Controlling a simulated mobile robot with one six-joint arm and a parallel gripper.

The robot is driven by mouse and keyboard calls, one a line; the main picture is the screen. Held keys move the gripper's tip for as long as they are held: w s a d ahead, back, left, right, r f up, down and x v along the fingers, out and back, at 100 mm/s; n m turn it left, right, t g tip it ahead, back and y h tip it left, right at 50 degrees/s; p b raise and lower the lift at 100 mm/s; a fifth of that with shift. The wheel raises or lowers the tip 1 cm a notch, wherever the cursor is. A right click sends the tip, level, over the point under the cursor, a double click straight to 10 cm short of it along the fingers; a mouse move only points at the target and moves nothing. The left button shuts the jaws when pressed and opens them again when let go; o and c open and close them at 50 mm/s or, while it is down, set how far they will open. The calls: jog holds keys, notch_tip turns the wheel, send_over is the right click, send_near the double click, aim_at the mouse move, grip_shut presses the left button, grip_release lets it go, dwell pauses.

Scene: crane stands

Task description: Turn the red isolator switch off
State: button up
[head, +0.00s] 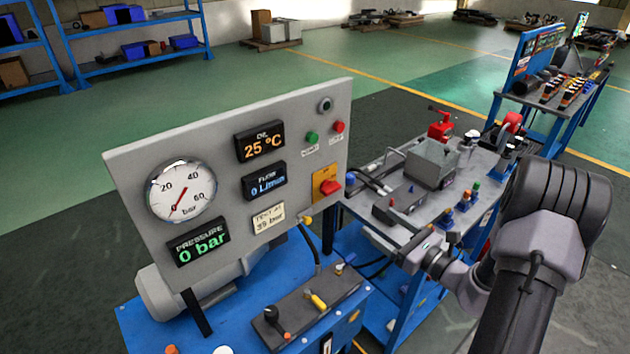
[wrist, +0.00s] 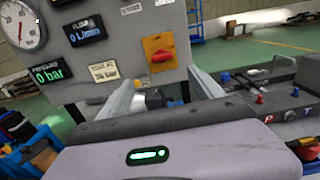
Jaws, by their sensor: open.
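The red isolator switch (head: 329,187) is a red handle on a yellow-orange plate at the lower right of the grey control panel (head: 135,170). In the wrist view the switch (wrist: 161,56) is above the middle, its handle lying roughly crosswise. My gripper (wrist: 163,78) is open and empty, its two pale fingers reaching toward the panel just below the switch, with a gap before it. In the head view my gripper (head: 376,233) is to the right of the panel and lower than the switch. The far finger is hard to make out there.
The panel also carries a round gauge (head: 181,191), displays reading 0 bar and 25 °C, and green (head: 312,137) and red buttons. A blue bench with levers (head: 315,300) stands below. To the right is a cluttered bench with a grey metal box (head: 432,162).

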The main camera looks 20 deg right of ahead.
aim_at(333, 192)
jog(key=b+x, duration=0.2)
jog(key=x, duration=1.5)
jog(key=shift+w+d+f, duration=0.1)
jog(key=shift+w+f, duration=0.05)
jog(key=shift+w, duration=0.1)
jog(key=c, duration=1.4)
jog(key=shift+f+b, duration=0.1)
jog(key=shift+b, duration=0.35)
jog(key=n+b, duration=0.4)
jog(key=shift+f+b, duration=0.15)
jog(key=shift+b, duration=0.15)
jog(key=n+b, duration=0.5)
jog(key=b, duration=0.2)
jog(key=shift+s, duration=0.1)
jog(key=n+b, duration=0.1)
jog(key=n, duration=0.3)
jog(key=shift+b, duration=0.4)
jog(key=shift+a+n, duration=0.1)
jog(key=shift+n, duration=1.05)
jog(key=shift+a+n, duration=0.15)
jog(key=shift+n, duration=1)
